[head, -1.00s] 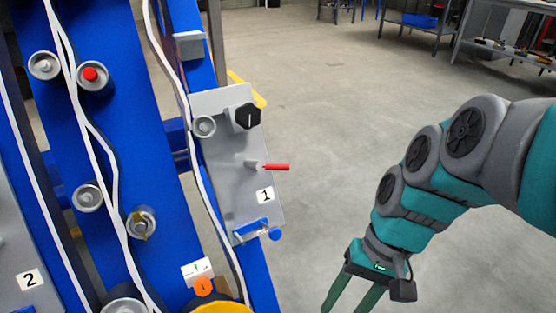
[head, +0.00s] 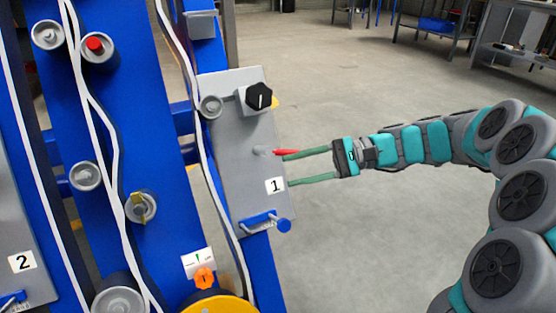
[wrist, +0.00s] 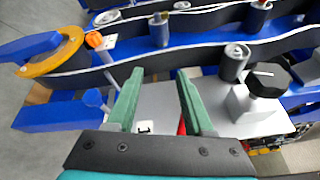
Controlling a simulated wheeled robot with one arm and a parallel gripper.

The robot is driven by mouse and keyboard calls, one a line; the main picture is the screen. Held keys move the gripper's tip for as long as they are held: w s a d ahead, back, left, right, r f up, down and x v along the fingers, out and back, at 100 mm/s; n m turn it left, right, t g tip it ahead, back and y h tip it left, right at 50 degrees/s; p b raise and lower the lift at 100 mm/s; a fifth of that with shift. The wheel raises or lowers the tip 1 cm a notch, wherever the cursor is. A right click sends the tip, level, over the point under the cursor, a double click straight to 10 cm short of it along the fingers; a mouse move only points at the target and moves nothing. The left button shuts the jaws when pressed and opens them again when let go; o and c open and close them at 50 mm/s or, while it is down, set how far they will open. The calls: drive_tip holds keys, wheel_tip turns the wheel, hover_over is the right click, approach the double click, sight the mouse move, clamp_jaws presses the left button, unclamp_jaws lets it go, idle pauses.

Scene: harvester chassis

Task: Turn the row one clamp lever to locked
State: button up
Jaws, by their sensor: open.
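The row one panel (head: 235,160) is a grey plate marked "1" (head: 274,185) on a blue beam. A lever with a red handle (head: 285,152) sticks out sideways to the right from its middle. My gripper (head: 288,170) is open, its two green fingers pointing left at the panel. The upper finger's tip is close by the red handle; I cannot tell whether they touch. In the wrist view my gripper (wrist: 158,78) spans the grey plate, and a sliver of the red handle (wrist: 181,128) shows at the right finger, mostly hidden by it.
A black knob (head: 259,96) stands above the lever, and a blue-handled latch (head: 265,223) sits below. A white cable (head: 203,165) runs along the panel's left edge. An orange knob (head: 205,278) is at lower left. Open floor (head: 370,230) lies to the right.

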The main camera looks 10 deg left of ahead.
sight(278, 153)
drive_tip(key=w+d+f+m+t+y+b, duration=0.1)
drive_tip(key=w+d+m+y, duration=0.15)
drive_tip(key=w, duration=0.55)
drive_tip(key=shift+n, duration=0.45)
drive_tip(key=shift+b+x, duration=0.6)
drive_tip(key=shift+x, duration=3.65)
drive_tip(key=shift+f, duration=0.1)
clamp_jaws()
